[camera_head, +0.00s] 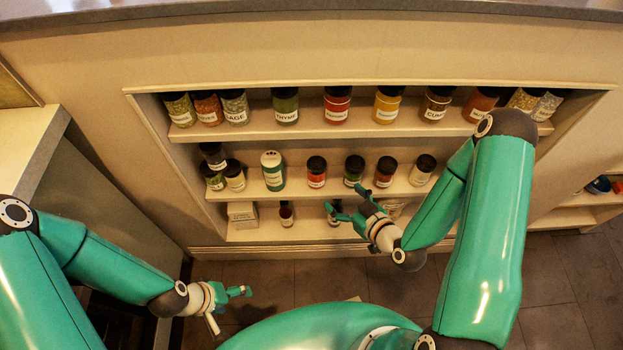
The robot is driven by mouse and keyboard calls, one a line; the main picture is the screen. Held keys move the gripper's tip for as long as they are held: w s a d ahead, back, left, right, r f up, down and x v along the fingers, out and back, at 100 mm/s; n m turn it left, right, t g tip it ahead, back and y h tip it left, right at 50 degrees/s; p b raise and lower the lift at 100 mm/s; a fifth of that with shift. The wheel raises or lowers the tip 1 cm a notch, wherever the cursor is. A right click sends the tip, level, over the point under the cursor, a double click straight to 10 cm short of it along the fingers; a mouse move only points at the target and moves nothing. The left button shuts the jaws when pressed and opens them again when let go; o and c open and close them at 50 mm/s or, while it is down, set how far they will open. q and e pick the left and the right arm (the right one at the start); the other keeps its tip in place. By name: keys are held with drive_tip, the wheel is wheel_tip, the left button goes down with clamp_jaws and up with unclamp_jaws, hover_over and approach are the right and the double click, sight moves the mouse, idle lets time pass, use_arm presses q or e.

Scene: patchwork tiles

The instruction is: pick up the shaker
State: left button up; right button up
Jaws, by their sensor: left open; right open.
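A green shaker (272,172) with a white lid and pale label stands upright on the middle shelf, left of centre. It looks unobstructed. My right gripper (350,202) is open and empty in front of the lower shelves, to the right of and below the shaker, apart from it. It partly hides a small jar (333,217) on the bottom shelf. My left gripper (245,291) is low at the left over the floor, open, empty and well away from the shelves.
Several labelled spice jars line the top shelf (310,131). Small dark-lidded jars, including a red-brown one (316,173), share the middle shelf. A white box (243,214) stands on the bottom shelf. A counter (30,150) is at left; tiled floor (290,285) lies below.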

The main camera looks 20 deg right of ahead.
sight(321, 179)
drive_tip(key=b+x, duration=0.2)
drive_tip(key=b, duration=0.2)
drive_tip(key=b+x, duration=0.2)
drive_tip(key=b, duration=0.1)
drive_tip(key=b+x, duration=0.2)
drive_tip(key=b, duration=0.2)
drive_tip(key=shift+w+f+b, duration=0.2)
drive_tip(key=shift+f+b, duration=0.15)
drive_tip(key=shift+f, duration=0.1)
drive_tip(key=shift+w+a+r, duration=0.1)
drive_tip(key=shift+w, duration=0.15)
drive_tip(key=shift+x, duration=1.2)
drive_tip(key=shift+d+b+x, duration=0.2)
drive_tip(key=shift+b+x, duration=0.25)
drive_tip(key=shift+x, duration=2.15)
drive_tip(key=shift+c, duration=0.3)
drive_tip(key=shift+r, duration=0.1)
drive_tip(key=c, duration=1.4)
